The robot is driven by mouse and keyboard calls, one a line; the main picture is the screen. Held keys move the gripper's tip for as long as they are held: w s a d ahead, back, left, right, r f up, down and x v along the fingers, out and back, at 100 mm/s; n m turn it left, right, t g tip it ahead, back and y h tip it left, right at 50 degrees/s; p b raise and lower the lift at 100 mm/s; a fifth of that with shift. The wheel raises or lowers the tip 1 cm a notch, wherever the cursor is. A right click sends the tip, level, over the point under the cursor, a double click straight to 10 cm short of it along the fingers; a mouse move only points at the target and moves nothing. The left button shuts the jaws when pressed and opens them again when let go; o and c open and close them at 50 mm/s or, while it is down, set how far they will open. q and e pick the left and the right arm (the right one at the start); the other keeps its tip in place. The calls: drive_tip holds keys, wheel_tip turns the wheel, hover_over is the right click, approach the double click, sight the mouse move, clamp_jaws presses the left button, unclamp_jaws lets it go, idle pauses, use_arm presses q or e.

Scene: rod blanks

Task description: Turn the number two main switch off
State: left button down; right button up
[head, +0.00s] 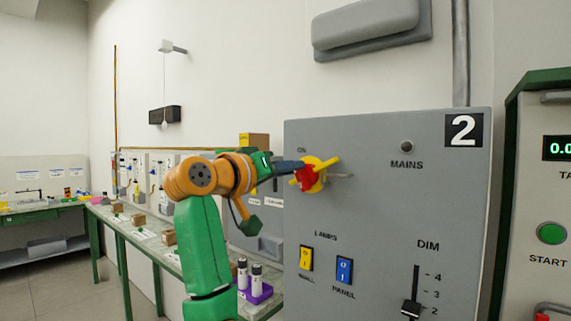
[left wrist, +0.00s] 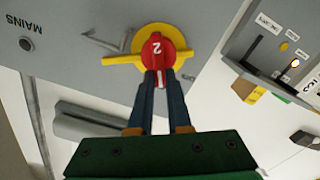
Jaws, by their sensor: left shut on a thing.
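The number two main switch is a red rotary knob (head: 306,180) on a yellow disc (head: 319,163) with yellow tabs, on the grey panel (head: 390,190) marked 2. An ON label is printed just above it. In the head view my left gripper (head: 294,168) reaches the knob from the left. My right gripper is not in view.
A grey metal hasp (head: 341,176) sticks out right of the knob. Below are the yellow wall lamp switch (head: 306,258), the blue panel lamp switch (head: 344,270) and the DIM slider (head: 411,307). A bench (head: 150,241) with several items runs along the left wall.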

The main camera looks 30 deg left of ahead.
use_arm(q)
drive_tip(key=n, duration=0.4)
drive_tip(key=f+n+b, duration=0.1)
drive_tip(key=n, duration=0.3)
drive_tip(key=a+n, duration=0.1)
drive_tip(key=n, duration=0.3)
drive_tip(key=shift+f+b, duration=0.25)
drive_tip(key=shift+b, duration=0.05)
drive_tip(key=shift+n, duration=0.4)
drive_tip(key=c, duration=0.9)
unclamp_jaws()
drive_tip(key=shift+w+f, duration=0.1)
drive_tip(key=shift+o, duration=0.2)
drive_tip(key=s+b, duration=0.4)
drive_tip(key=s, duration=0.3)
drive_tip(key=shift+a, duration=0.3)
